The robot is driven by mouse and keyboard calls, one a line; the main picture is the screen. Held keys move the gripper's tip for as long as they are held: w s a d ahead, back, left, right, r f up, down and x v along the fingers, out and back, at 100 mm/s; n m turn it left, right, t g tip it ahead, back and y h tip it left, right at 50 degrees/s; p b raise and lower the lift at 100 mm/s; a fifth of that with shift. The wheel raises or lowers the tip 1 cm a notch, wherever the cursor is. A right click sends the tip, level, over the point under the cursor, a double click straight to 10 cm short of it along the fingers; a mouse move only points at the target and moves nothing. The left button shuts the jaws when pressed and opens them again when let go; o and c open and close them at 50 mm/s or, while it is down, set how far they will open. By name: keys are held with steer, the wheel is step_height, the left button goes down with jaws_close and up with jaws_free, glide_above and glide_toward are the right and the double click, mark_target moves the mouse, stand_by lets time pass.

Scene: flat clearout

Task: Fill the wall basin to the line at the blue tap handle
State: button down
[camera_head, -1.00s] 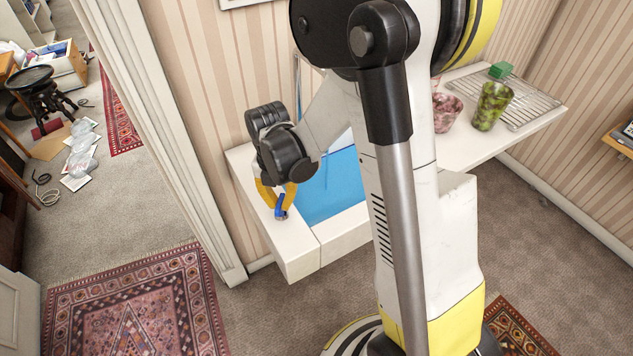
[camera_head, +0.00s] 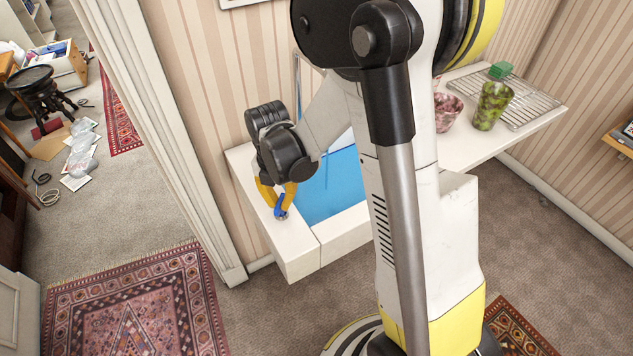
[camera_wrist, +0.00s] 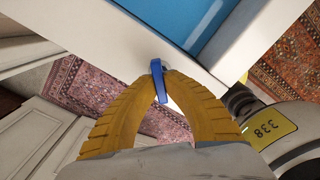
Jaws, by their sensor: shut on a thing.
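The wall basin (camera_head: 278,252) is a white counter unit with a blue interior (camera_head: 335,192); my arm hides part of it. In the wrist view its blue inside (camera_wrist: 185,18) shows at the top. The blue tap handle (camera_head: 283,203) stands on the basin's left ledge. My gripper (camera_head: 276,206) has yellow fingers and is shut on the handle. In the wrist view the handle (camera_wrist: 158,80) lies between the fingertips of my gripper (camera_wrist: 160,88). I cannot make out a fill line, and the spout is not clearly visible.
A pink patterned bowl (camera_head: 445,110), a green mottled cup (camera_head: 491,106), a wire rack (camera_head: 530,103) and a green block (camera_head: 500,70) are on the counter to the right. A patterned rug (camera_head: 135,310) lies at lower left. Clutter covers the floor beyond the doorway.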

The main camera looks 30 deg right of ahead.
steer(key=m, duration=0.3)
steer(key=shift+m+b, duration=0.45)
steer(key=shift+m, duration=1.65)
steer(key=shift+m, duration=0.9)
